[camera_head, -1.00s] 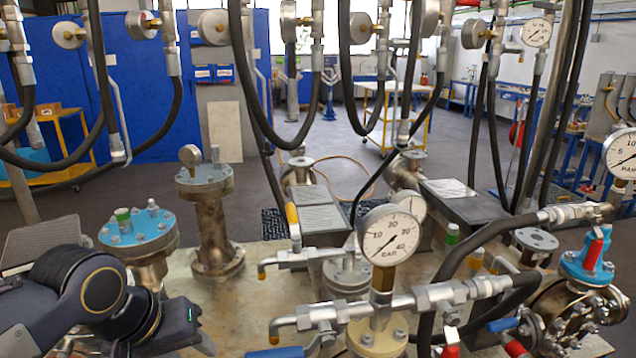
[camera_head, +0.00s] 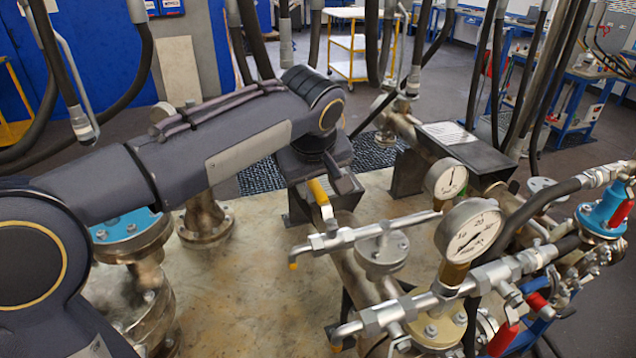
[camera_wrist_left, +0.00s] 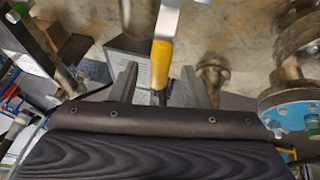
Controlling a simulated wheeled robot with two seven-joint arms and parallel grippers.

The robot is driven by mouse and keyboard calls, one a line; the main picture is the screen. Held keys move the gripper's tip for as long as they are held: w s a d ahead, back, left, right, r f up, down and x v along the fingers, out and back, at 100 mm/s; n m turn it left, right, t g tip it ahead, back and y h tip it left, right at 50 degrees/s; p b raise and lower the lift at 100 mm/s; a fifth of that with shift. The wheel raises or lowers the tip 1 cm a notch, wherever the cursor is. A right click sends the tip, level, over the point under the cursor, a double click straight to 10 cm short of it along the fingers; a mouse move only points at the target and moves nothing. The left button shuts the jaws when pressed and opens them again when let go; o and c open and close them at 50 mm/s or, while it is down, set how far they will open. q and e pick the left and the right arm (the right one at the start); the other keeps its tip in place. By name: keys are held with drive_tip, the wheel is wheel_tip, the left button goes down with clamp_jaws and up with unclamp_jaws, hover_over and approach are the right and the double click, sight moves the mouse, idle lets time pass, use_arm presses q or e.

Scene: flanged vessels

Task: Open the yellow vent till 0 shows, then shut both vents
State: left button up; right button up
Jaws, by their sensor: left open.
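The yellow vent handle (camera_head: 318,192) stands up from the rear horizontal vent pipe (camera_head: 365,234) in the head view. My left gripper (camera_head: 328,184) is open at this handle. In the left wrist view the yellow handle (camera_wrist_left: 161,64) lies between the two spread fingers, with a gap on each side. The rear gauge (camera_head: 447,179) and the larger front gauge (camera_head: 473,230) face me; their needles are too small to read surely. A second, similar vent pipe (camera_head: 385,316) runs below the front gauge; its handle is not clear. My right gripper is not in view.
Blue-topped flanged vessels (camera_head: 128,232) stand left, under my left arm. Red-handled valves (camera_head: 505,338) crowd the right front. Black hoses hang across the back and right. The bench top (camera_head: 245,285) is bare in the middle.

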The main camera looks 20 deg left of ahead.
use_arm(q)
drive_tip(key=shift+w+f, duration=0.3)
drive_tip(key=shift+f, duration=0.35)
clamp_jaws()
